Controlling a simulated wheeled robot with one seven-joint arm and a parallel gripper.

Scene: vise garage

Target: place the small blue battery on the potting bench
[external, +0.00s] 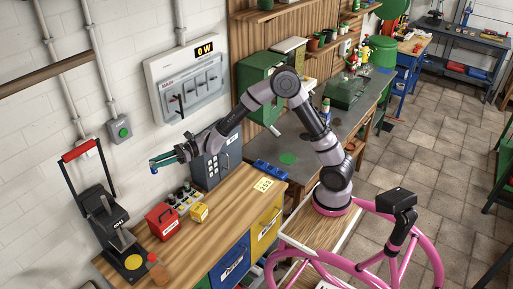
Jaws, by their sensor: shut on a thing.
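My gripper (165,158) is at the end of the outstretched arm, in the air near the white wall and above the wooden workbench. It is shut on a small blue-teal thing that appears to be the small blue battery (158,160); the jaws cover part of it and it is very small here. The grey-topped bench (301,153) further back, below shelves with pots, looks like the potting bench. It is right of my gripper, beyond the grey cabinet. A round green patch (287,158) lies on its top.
The wooden workbench (238,196) holds a grey keypad cabinet (213,165), a red box (162,221), a yellow box (199,212) and a black press-like device (116,240). A blue tray (271,170) lies at the grey bench's near end. Bare grey top shows around the green patch.

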